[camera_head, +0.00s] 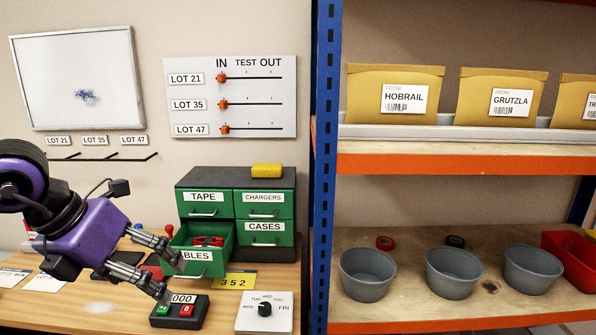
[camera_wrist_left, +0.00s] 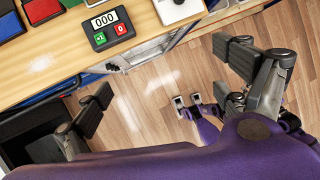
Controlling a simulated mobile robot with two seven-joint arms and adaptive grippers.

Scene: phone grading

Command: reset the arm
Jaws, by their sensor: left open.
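My left gripper (camera_head: 166,271) reaches in from the left over the wooden desk, with its two fingers spread and nothing between them. It hangs near the counter box and the open cables drawer. My right gripper does not show in the head view.
The counter (camera_head: 181,311) reads 000 and sits by a day dial (camera_head: 264,310). The cables drawer (camera_head: 203,256) of the green cabinet juts out, with red items inside. A yellow block (camera_head: 266,170) lies on the cabinet. A blue shelf post (camera_head: 323,150) stands right.

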